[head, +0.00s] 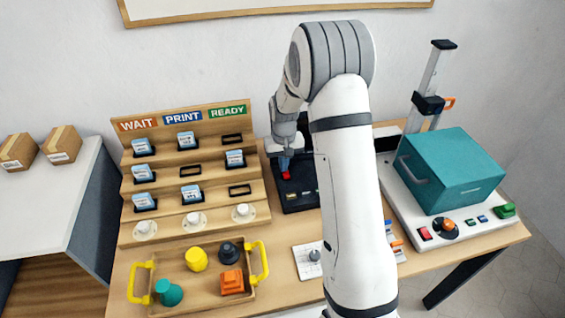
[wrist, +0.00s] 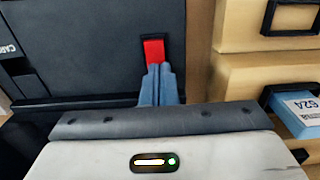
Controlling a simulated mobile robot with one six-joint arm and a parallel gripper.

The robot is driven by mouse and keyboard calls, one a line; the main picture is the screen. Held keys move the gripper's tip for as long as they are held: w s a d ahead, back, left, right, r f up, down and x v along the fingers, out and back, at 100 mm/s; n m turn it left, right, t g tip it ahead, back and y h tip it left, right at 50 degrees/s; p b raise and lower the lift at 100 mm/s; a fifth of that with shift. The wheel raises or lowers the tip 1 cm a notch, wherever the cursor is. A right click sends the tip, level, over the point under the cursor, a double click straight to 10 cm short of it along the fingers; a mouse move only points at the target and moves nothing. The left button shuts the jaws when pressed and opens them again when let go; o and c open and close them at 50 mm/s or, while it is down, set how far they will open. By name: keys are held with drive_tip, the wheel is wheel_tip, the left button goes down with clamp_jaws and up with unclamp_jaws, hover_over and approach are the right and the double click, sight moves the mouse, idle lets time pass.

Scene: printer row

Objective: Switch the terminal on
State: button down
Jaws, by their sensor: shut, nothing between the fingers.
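The terminal (head: 299,197) is a dark box on the table, right of the wooden rack; its dark face also fills the upper left of the wrist view (wrist: 80,45). A red switch (wrist: 153,51) sits on its face, and it shows in the head view (head: 286,175). My gripper (wrist: 158,70) has its blue fingers shut together with nothing between them. The fingertips are at the lower edge of the red switch; I cannot tell whether they touch it. My arm hides part of the terminal's right side in the head view.
A wooden rack (head: 190,114) with WAIT, PRINT and READY signs holds several cards left of the terminal. A tray (head: 200,308) with yellow handles holds coloured pieces in front. A teal-topped machine (head: 450,165) stands at right. A small knob plate (head: 308,262) lies nearer.

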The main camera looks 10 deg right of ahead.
drive_tip(key=shift+f, duration=0.35)
drive_tip(key=shift+r, duration=0.15)
drive_tip(key=shift+s, duration=0.15)
drive_tip(key=shift+s+r, duration=0.25)
drive_tip(key=shift+s, duration=0.3)
